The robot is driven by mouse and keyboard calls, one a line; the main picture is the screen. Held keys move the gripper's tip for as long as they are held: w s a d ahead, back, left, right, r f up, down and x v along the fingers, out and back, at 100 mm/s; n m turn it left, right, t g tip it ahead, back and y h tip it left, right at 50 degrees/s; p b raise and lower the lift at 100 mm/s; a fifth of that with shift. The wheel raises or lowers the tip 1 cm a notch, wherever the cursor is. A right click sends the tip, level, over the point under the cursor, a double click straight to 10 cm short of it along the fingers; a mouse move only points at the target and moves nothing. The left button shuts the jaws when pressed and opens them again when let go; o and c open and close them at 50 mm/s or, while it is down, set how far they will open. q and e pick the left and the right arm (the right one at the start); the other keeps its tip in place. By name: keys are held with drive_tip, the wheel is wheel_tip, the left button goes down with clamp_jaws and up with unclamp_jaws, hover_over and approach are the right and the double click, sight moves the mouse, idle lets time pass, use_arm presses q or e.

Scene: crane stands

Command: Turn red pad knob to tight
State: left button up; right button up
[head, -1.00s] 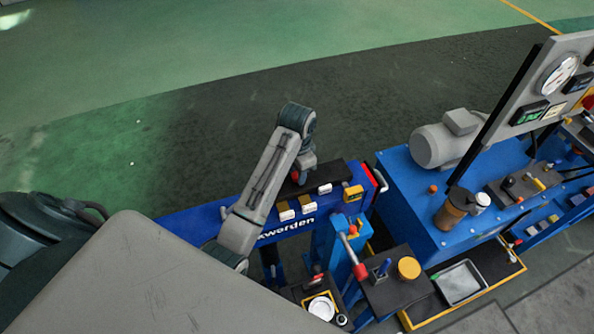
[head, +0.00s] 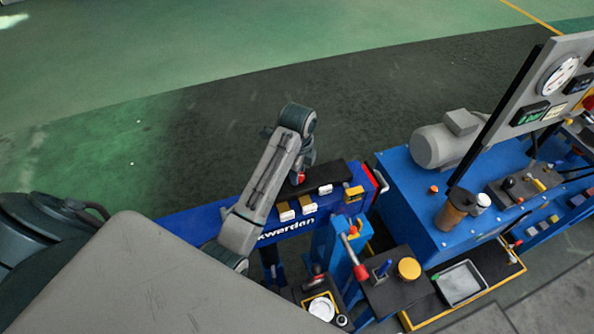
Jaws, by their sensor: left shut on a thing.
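A small red knob (head: 301,178) shows at the left part of a black pad on top of the blue beam (head: 290,229). My left arm comes up from the lower left and bends down at the wrist. My left gripper (head: 302,170) is at the red knob, shut on it. The fingers are small and mostly hidden by the wrist and forearm, and only part of the knob shows. Any tight marking is too small to read. My right gripper is not in view.
White and yellow blocks (head: 307,205) sit along the beam's front. A red-handled lever (head: 355,258) and a dark stand with a yellow cap (head: 409,268) are close by. A blue machine with a grey motor (head: 446,140) stands at right. The floor behind the beam is clear.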

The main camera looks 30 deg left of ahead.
use_arm(q)
drive_tip(key=m, duration=0.5)
drive_tip(key=shift+s+d+f+m, duration=0.1)
drive_tip(key=shift+f+m, duration=0.05)
drive_tip(key=shift+m, duration=0.15)
drive_tip(key=m, duration=0.5)
drive_tip(key=shift+f, duration=0.1)
drive_tip(key=shift+m, duration=0.3)
drive_tip(key=o, duration=1)
drive_tip(key=shift+c, duration=0.2)
